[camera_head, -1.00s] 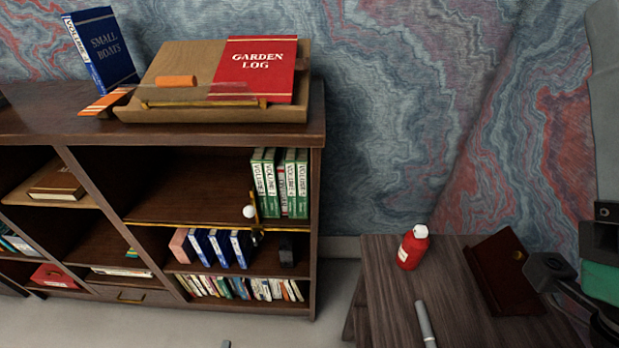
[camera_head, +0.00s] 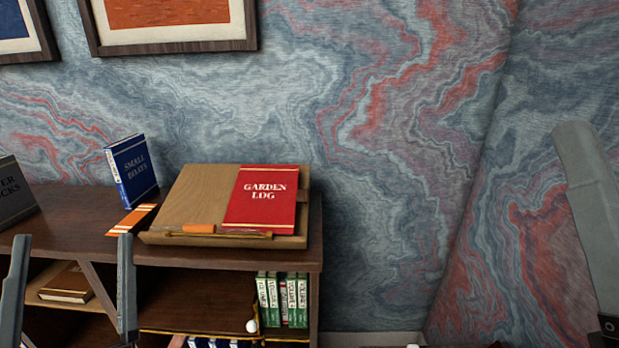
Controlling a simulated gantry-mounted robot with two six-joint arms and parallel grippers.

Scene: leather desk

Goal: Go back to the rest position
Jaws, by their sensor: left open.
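My left gripper (camera_head: 73,242) is at the lower left, in front of the shelf unit. Its two grey fingers point up and stand wide apart. Nothing shows held between them. A grey part of my own body stands at the right edge.
The dark wooden shelf unit (camera_head: 230,257) bears a wooden book stand (camera_head: 192,195) with the red "Garden Log" book (camera_head: 263,198). The blue "Small Boats" book (camera_head: 132,168) and a dark book (camera_head: 15,192) stand farther left. Green volumes (camera_head: 283,300) stand on a shelf below. Framed pictures (camera_head: 170,46) hang above.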

